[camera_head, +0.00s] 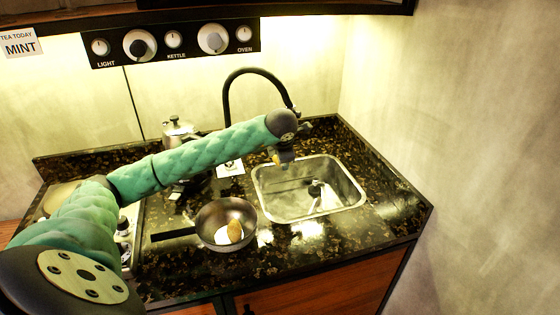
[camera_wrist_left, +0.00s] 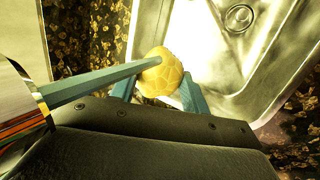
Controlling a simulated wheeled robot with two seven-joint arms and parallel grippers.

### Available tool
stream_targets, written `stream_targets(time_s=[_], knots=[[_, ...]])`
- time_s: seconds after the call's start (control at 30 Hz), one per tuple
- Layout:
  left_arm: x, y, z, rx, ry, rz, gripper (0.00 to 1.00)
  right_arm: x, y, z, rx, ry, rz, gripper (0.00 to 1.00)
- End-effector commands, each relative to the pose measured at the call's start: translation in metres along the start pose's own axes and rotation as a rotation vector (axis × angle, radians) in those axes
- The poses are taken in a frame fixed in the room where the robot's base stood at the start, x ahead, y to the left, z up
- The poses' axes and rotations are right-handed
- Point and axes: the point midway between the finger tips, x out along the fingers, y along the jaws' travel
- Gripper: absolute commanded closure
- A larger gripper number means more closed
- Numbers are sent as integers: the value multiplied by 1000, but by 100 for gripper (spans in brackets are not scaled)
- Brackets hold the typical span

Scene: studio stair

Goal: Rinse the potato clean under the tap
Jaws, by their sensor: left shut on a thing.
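My left gripper (camera_head: 281,160) is shut on a yellow-tan potato (camera_wrist_left: 162,74) at the left rear edge of the sink (camera_head: 350,199). In the left wrist view the potato sits between the two blue-grey fingers (camera_wrist_left: 160,85), with the steel basin beyond it. In the head view little of the potato shows at the fingers. The black tap (camera_head: 228,97) arches behind my left forearm, and its outlet end is hidden by my wrist. I cannot make out any water running. My right gripper is not in view.
A dark pan (camera_head: 207,216) with a brown oval thing (camera_head: 235,231) in it stands on the counter left of the sink. A metal pot (camera_head: 178,130) stands behind my left forearm. A control panel (camera_head: 175,42) is on the back wall. The counter's front right is clear.

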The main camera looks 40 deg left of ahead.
Motion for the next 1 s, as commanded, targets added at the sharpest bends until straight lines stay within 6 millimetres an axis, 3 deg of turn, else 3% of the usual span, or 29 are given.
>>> stream_targets(time_s=[0.13, 1.0], knots=[[-3, -14, 1, 13, -9, -7, 78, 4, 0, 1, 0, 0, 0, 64], [-30, -57, -17, 6, -4, -3, 78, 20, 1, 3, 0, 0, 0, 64]])
